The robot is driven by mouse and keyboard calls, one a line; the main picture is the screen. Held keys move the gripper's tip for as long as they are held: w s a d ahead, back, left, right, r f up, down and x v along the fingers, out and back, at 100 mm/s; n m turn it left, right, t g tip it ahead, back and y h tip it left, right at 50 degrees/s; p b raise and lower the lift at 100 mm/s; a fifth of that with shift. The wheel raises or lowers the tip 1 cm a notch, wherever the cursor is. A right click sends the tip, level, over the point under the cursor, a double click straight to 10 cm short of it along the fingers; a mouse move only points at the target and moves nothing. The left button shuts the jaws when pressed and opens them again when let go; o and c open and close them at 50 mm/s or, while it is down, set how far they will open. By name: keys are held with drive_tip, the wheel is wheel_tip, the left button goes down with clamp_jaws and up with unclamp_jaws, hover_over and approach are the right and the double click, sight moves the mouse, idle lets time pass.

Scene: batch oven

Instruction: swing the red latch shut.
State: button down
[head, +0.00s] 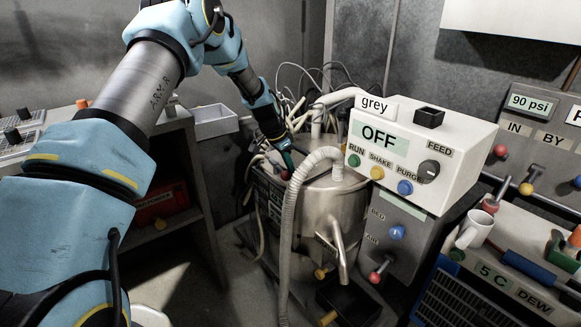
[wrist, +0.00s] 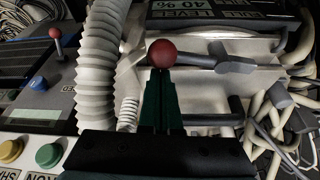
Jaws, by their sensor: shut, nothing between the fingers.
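The red latch shows in the wrist view as a red ball knob (wrist: 164,53) on a grey lever (wrist: 205,61) that runs right to a dark pivot piece.
A ribbed hose (head: 297,215) stands close beside my gripper; it also shows in the wrist view (wrist: 97,65). The white control box (head: 430,145) reading OFF is to the right. Loose pale cables (wrist: 285,110) lie right of the fingers. A grey shelf (head: 165,185) stands left.

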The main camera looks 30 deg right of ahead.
drive_tip(key=shift+a+m, duration=0.25)
drive_tip(key=shift+m, duration=0.05)
drive_tip(key=shift+a+f+m+g+b, duration=0.1)
drive_tip(key=shift+a+m+g+b, duration=0.65)
drive_tip(key=shift+m, duration=0.75)
drive_tip(key=w+a+m+g+y, duration=0.2)
drive_tip(key=w+a+m, duration=0.2)
drive_tip(key=m, duration=0.6)
drive_tip(key=a, duration=0.2)
drive_tip(key=shift+a+m+y, duration=0.3)
drive_tip(key=shift+w, duration=0.2)
